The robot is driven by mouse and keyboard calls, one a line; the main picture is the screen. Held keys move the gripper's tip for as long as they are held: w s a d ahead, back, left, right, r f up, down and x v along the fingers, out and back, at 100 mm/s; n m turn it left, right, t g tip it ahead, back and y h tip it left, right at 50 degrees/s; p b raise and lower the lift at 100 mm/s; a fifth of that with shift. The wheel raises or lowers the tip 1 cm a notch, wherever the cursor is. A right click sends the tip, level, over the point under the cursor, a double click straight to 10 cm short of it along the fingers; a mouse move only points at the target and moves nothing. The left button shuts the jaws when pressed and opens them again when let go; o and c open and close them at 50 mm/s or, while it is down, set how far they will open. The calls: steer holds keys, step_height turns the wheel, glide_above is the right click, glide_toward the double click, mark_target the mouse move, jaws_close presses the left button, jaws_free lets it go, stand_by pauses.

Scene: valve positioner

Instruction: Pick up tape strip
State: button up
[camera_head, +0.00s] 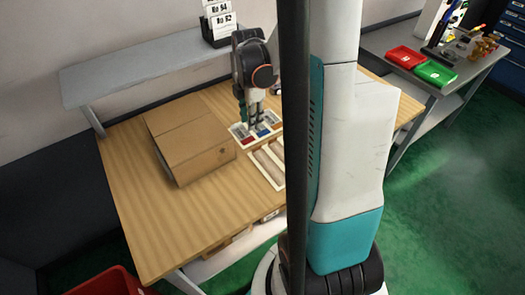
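My gripper (254,122) points straight down over a small white tray (236,129) on the wooden table. The tray holds small coloured pieces, among them a red one (246,140) and a blue one (263,133). I cannot tell which piece, if any, is the tape strip. The fingertips are close above the tray or in it, and they hide part of its contents. The fingers are too small to show whether they are open or shut on something.
A closed cardboard box (185,143) stands on the wooden table (130,190), left of the tray. A second white tray (258,165) with beige pieces lies nearer, partly behind my arm. A grey shelf (130,72) runs behind. Red (405,56) and green (434,72) bins sit on a side table.

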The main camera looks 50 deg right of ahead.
steer(key=b, duration=0.3)
glide_above(256, 152)
steer(key=shift+n, duration=0.3)
steer(key=f, duration=0.9)
steer(key=shift+s+a+f, duration=0.15)
steer(key=shift+s+f, duration=0.05)
steer(key=shift+f, duration=0.05)
steer(key=f, duration=0.1)
steer(key=f+b, duration=0.1)
steer(key=f, duration=0.1)
steer(key=f+b, duration=0.1)
steer(key=f, duration=0.1)
steer(key=shift+w+d+f, duration=0.1)
steer(key=shift+w+d, duration=0.1)
steer(key=shift+d, duration=0.05)
jaws_close()
